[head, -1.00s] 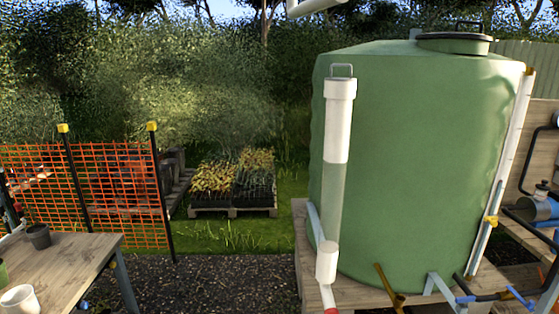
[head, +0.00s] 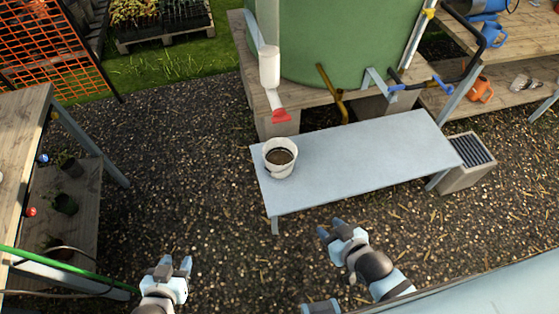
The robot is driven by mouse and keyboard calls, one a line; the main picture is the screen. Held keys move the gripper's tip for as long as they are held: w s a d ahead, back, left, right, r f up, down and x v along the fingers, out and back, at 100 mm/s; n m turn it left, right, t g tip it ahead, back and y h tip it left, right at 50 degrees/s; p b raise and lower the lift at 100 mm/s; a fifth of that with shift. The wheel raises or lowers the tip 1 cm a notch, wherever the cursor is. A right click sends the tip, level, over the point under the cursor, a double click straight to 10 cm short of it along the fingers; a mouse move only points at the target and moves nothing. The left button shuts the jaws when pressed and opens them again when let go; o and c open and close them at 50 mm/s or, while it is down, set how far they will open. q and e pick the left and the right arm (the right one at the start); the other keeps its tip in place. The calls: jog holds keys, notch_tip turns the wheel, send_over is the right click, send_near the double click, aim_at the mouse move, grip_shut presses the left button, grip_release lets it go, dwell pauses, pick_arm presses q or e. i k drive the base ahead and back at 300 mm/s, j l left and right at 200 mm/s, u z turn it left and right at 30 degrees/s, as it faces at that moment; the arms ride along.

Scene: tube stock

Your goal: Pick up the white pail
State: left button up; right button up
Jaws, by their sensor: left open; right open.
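The white pail (head: 279,170) stands upright near the left end of a low grey bench (head: 370,160) in the head view. Something brown shows inside it. My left gripper (head: 172,266) is open and empty at the bottom of the view, below and left of the pail, over the gravel. My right gripper (head: 328,230) is open and empty, below and right of the pail, in front of the bench's near edge. Neither gripper touches the pail.
A white pipe with a red end (head: 280,115) hangs above and behind the pail. The green tank (head: 340,40) stands on a wooden platform behind. A wooden table (head: 22,125) is at left. A slotted box (head: 467,163) stands at the bench's right end. Gravel between is clear.

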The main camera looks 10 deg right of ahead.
aim_at(280, 155)
jog(key=z, duration=2)
jog(key=u, duration=1.6)
jog(key=i+j+z, duration=0.2)
jog(key=j, duration=0.25)
jog(key=i+j+z, duration=0.2)
jog(key=j, duration=0.25)
jog(key=j+z, duration=0.2)
jog(key=j, duration=0.25)
jog(key=i+j+z, duration=0.15)
jog(key=j, duration=0.15)
jog(key=i+j+z, duration=0.15)
jog(key=j, duration=0.2)
jog(key=i+j+z, duration=0.2)
jog(key=j, duration=0.15)
jog(key=k+l, duration=0.05)
jog(key=k, duration=0.05)
